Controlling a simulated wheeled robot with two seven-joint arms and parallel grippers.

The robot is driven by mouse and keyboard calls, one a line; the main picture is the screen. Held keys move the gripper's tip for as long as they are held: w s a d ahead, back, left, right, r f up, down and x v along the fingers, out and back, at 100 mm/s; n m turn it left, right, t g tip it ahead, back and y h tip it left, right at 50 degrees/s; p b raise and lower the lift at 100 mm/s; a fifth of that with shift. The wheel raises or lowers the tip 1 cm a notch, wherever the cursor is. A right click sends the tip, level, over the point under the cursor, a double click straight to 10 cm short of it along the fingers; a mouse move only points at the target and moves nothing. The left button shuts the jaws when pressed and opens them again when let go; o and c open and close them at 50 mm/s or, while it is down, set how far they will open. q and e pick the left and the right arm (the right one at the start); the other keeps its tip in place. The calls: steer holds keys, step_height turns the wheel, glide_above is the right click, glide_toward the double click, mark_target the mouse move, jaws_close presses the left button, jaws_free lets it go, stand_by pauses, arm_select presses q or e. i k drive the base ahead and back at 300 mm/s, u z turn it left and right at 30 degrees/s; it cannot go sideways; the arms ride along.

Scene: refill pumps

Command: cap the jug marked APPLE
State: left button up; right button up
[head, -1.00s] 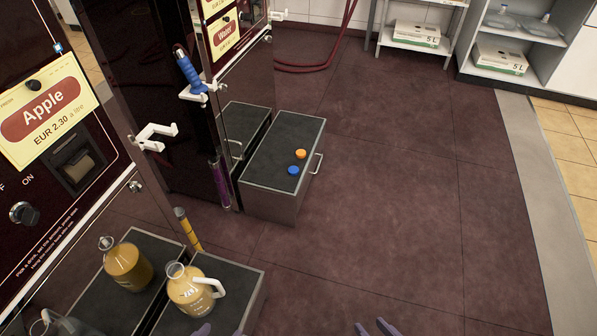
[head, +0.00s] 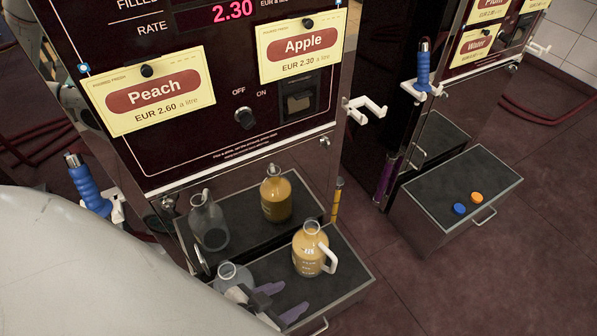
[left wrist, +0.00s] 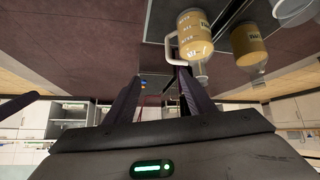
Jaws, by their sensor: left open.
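A jug of yellow-orange juice (head: 309,254) with a white handle stands uncapped on the dark-topped stand below the Apple and Peach signs; its writing is too small to read. It also shows in the left wrist view (left wrist: 194,45). An empty clear jug (head: 232,275) stands to its left, partly hidden by my gripper. My left gripper (head: 268,303) is open and empty, its purple fingers in front of the jugs; in the left wrist view its tips (left wrist: 157,75) are near the juice jug's handle. A blue cap (head: 459,209) and an orange cap (head: 476,198) lie on the right drawer unit.
The dispenser's glossy lower panel mirrors the jugs and stand (head: 350,285). A white hook (head: 364,109) and blue-handled nozzles (head: 423,65) stick out from the dispensers. The drawer unit (head: 425,212) stands at right. Floor between the stands is open.

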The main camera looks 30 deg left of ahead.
mark_target(311, 251)
steer(key=z, duration=1.5)
steer(key=i, duration=3)
steer(key=u, duration=3.4)
